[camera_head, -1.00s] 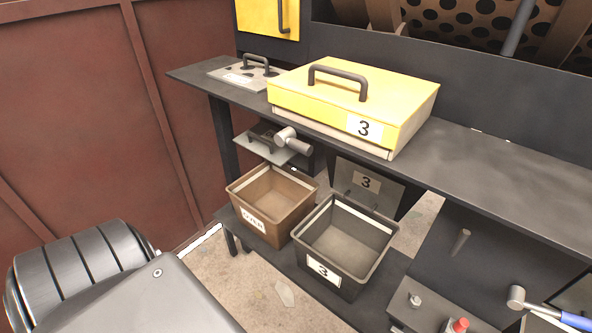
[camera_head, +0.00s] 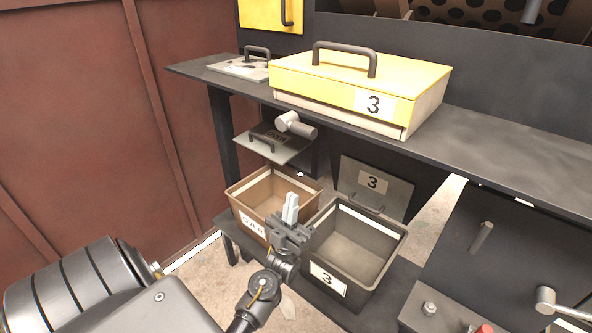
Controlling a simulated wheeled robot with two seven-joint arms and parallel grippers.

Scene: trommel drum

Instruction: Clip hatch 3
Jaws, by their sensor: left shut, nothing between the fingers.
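A grey plate marked 3 (camera_head: 375,183), with a small dark handle, hangs tilted below the shelf, behind the dark bin marked 3 (camera_head: 345,250). A yellow box-like cover marked 3 (camera_head: 360,75) with a dark handle sits on the shelf above. A grey metal lever with a thick round head (camera_head: 296,125) sticks out under the shelf's front edge, above another grey plate with a handle (camera_head: 275,145). My left gripper (camera_head: 291,208) is shut and empty, fingers pointing up, in front of the bins and below the shelf. It hides part of both bins. My right gripper is not in view.
A brown bin (camera_head: 262,190) stands left of the dark bin. The dark shelf (camera_head: 490,155) runs across above them. A flat grey plate with a handle (camera_head: 240,67) lies at its left end. A control box with a red button (camera_head: 440,310) and a lever (camera_head: 548,300) are at lower right.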

